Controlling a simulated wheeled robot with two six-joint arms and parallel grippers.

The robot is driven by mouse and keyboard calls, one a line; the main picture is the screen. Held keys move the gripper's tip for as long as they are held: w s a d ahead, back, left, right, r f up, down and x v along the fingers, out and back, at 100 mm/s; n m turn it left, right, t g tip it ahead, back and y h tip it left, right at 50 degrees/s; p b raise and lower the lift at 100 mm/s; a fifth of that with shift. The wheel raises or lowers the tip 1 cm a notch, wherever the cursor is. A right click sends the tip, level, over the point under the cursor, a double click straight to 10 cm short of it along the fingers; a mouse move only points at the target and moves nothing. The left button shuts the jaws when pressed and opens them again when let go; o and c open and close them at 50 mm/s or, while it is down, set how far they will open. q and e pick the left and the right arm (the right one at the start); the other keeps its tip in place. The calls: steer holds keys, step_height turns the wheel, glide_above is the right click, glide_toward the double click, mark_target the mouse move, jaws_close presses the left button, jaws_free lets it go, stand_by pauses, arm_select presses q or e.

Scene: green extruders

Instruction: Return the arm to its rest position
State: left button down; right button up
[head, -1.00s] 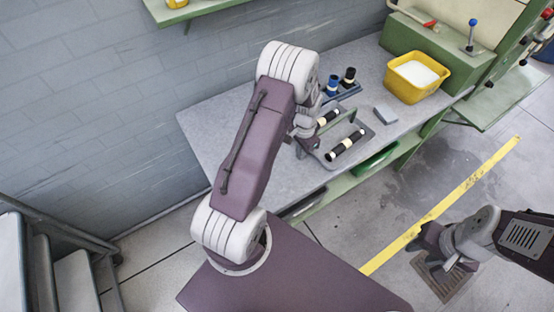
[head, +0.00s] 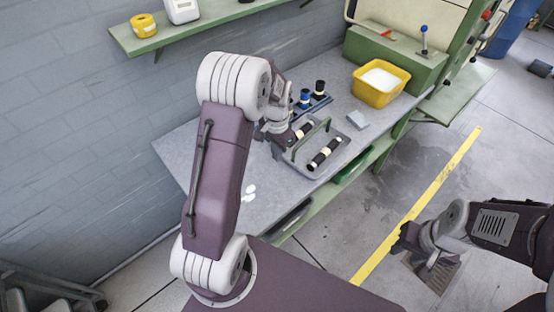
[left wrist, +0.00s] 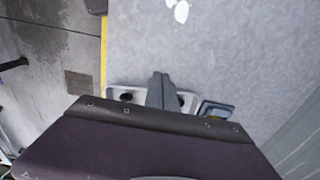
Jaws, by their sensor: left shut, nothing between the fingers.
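My left arm reaches in from the left over the grey workbench (head: 225,155) in the head view. Its gripper (head: 281,146) is beside the left end of a grey tray (head: 298,168) with a green handle (head: 312,139). The tray holds black cylinders with pale bands (head: 325,154). In the left wrist view the gripper's fingers (left wrist: 160,88) are shut together and empty, with part of the tray (left wrist: 120,93) behind them. My right gripper (head: 410,240) hangs over the floor at the right; its jaws are too small to read.
A yellow bin (head: 380,84) with white contents stands at the bench's far end, near a green machine (head: 395,58). A small grey block (head: 357,120) lies near the tray. A green shelf (head: 190,30) is on the wall. A yellow line (head: 420,205) crosses the open floor.

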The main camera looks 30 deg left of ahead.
arm_select(q)
steer(key=d+r+t, duration=0.1)
steer(key=d+r, duration=0.2)
steer(key=r, duration=0.2)
steer(key=s+d+f+n, duration=0.1)
steer(key=s+d+n, duration=0.1)
steer(key=s, duration=0.5)
steer(key=s+d+f+n, duration=0.1)
steer(key=s+d+n, duration=0.1)
steer(key=s, duration=0.6)
steer(key=shift+s+n, duration=0.15)
steer(key=shift+n, duration=0.25)
